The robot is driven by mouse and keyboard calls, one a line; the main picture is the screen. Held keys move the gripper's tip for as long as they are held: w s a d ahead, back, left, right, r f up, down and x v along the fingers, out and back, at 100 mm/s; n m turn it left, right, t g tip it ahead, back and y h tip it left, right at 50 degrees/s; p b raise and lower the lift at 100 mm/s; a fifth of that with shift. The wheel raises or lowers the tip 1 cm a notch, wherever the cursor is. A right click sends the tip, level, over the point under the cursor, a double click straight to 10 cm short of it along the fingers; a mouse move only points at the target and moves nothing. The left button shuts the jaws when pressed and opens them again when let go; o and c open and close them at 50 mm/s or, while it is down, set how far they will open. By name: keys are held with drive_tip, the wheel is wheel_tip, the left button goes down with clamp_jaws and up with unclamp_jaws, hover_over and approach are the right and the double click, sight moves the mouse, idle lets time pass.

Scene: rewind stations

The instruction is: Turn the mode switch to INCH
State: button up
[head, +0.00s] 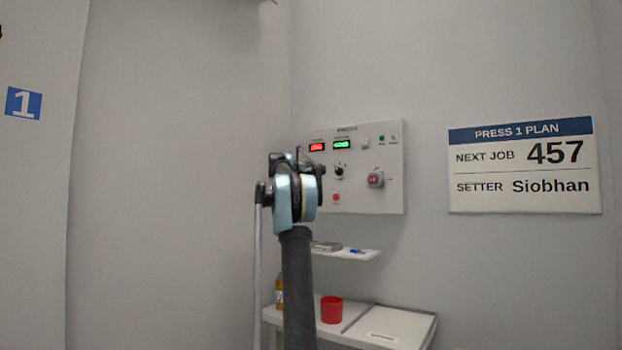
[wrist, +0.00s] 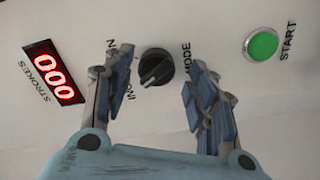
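The mode switch (wrist: 156,68) is a round black knob on the pale panel in the wrist view. It has a MODE label on its right and a partly covered INCH label at its lower left. A white pointer line on the knob slants toward the lower left. My gripper (wrist: 158,60) is open, with one finger on each side of the knob and visible gaps between. I cannot tell how close the fingertips are to the panel. In the head view my gripper (head: 292,162) is in front of the left part of the control panel (head: 390,205) and hides some of it.
The wrist view shows a red STROKES display (wrist: 54,73) on the left and a green START button (wrist: 263,44) on the right. In the head view a grey-and-red knob (head: 376,180) is on the panel. Below are a small shelf (head: 365,255) and a red cup (head: 331,310).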

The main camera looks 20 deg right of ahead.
drive_tip(key=shift+s, duration=0.1)
drive_tip(key=v, duration=1.1)
drive_tip(key=shift+s+a, duration=0.2)
drive_tip(key=shift+a, duration=0.15)
drive_tip(key=shift+s+f, duration=0.1)
drive_tip(key=s+a+f+m+g+y, duration=0.1)
drive_tip(key=s+a+f+g+y, duration=0.2)
drive_tip(key=s+f, duration=1.1)
drive_tip(key=s+a+f+m+g+y, duration=0.1)
drive_tip(key=s+a+f+g+y, duration=0.2)
drive_tip(key=s+f, duration=1.2)
drive_tip(key=s+a+f+m+g+y, duration=0.1)
drive_tip(key=s+a+f+y, duration=0.3)
drive_tip(key=s+f, duration=1)
drive_tip(key=s+a+f+y, duration=0.1)
drive_tip(key=s+a+f, duration=0.2)
drive_tip(key=s+f, duration=0.3)
drive_tip(key=s+a+f+g+y, duration=0.1)
drive_tip(key=s+a+f, duration=0.3)
drive_tip(key=f, duration=0.3)
drive_tip(key=s+a+f+y, duration=0.2)
drive_tip(key=s+a+f, duration=0.2)
drive_tip(key=s+f, duration=0.3)
drive_tip(key=shift+s+a+f+g, duration=0.2)
drive_tip(key=shift+s+f+g, duration=0.1)
drive_tip(key=shift+f+g, duration=0.1)
